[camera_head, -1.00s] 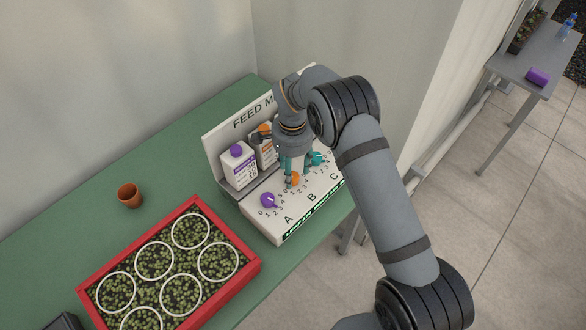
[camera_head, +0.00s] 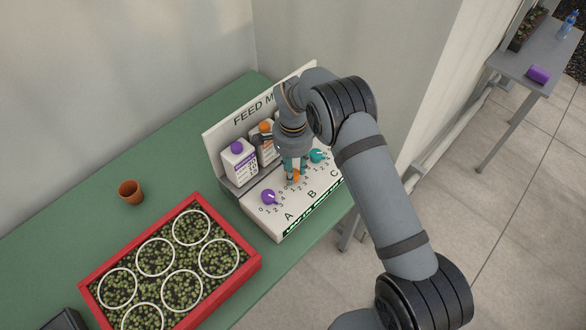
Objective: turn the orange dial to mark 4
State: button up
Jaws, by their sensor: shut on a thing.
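The orange dial (camera_head: 296,175) is the middle one on the white feed panel (camera_head: 262,222), above the letter B. My gripper (camera_head: 292,177) points down over it and is shut on it. The fingers hide much of the dial, so I cannot read which mark it points to. The purple dial (camera_head: 268,197) sits to the left above A, and the teal dial (camera_head: 316,156) to the right above C. Small numbers are printed around each dial.
A purple-capped carton (camera_head: 238,163) and an orange-capped bottle (camera_head: 265,129) stand behind the dials. A red tray (camera_head: 253,269) of small plants and a brown pot (camera_head: 131,193) are on the green bench (camera_head: 70,232).

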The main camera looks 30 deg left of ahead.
jog(key=c, duration=0.3)
jog(key=shift+f+n+b, duration=0.1)
jog(key=shift+n+b, duration=0.3)
jog(key=shift+c, duration=0.2)
jog(key=n+b, duration=0.2)
jog(key=n, duration=0.1)
jog(key=shift+n+b, duration=0.3)
jog(key=shift+b, duration=0.05)
jog(key=n+b, duration=0.1)
jog(key=n, duration=0.3)
jog(key=shift+n+b, duration=0.3)
jog(key=n, duration=0.3)
jog(key=shift+n, duration=0.3)
jog(key=n, duration=1.2)
jog(key=shift+n, duration=0.4)
